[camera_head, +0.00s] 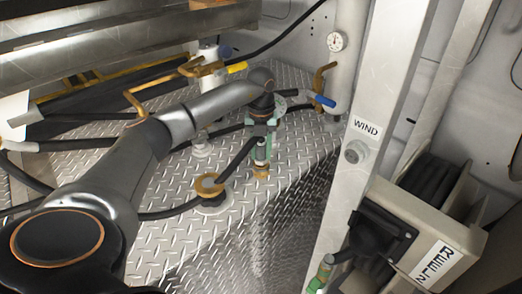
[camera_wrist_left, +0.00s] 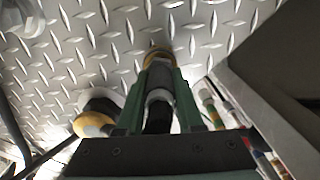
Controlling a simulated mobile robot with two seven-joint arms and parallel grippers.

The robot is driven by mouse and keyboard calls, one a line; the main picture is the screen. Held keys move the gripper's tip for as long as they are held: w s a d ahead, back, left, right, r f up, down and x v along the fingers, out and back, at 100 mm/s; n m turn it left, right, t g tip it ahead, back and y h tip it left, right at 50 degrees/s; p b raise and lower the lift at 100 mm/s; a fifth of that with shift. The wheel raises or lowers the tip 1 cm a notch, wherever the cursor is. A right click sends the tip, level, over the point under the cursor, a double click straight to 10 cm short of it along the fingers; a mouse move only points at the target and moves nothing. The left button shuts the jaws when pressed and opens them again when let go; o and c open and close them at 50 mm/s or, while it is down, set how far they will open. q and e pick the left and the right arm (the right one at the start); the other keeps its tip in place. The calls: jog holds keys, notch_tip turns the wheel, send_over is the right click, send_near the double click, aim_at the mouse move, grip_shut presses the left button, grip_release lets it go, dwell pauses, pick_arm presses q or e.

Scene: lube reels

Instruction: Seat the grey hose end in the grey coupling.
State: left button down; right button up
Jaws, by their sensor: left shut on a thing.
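My left gripper (camera_head: 262,148) reaches in from the left with its green fingers pointing down over the tread-plate deck. In the left wrist view the fingers (camera_wrist_left: 160,95) are shut on the grey hose end (camera_wrist_left: 158,97), which lies between them with a light grey collar. Brass shows at its far end (camera_wrist_left: 156,57), and also below the fingers in the head view (camera_head: 261,171). I cannot tell whether this brass is the hose end's tip or a fitting on the deck. I cannot clearly identify the grey coupling. My right gripper is not in view.
A brass ring (camera_head: 209,185) on a round base stands left of the gripper, with black hose by it. A pale post (camera_head: 373,90) and the reel box (camera_head: 420,225) are at right.

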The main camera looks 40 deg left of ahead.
pick_arm(q)
jog(key=c, duration=0.5)
grip_release()
jog(key=shift+f, duration=0.1)
jog(key=shift+c, duration=0.2)
notch_tip(320, 180, up, 12)
jog(key=shift+r, duration=0.2)
jog(key=shift+s+f, duration=0.1)
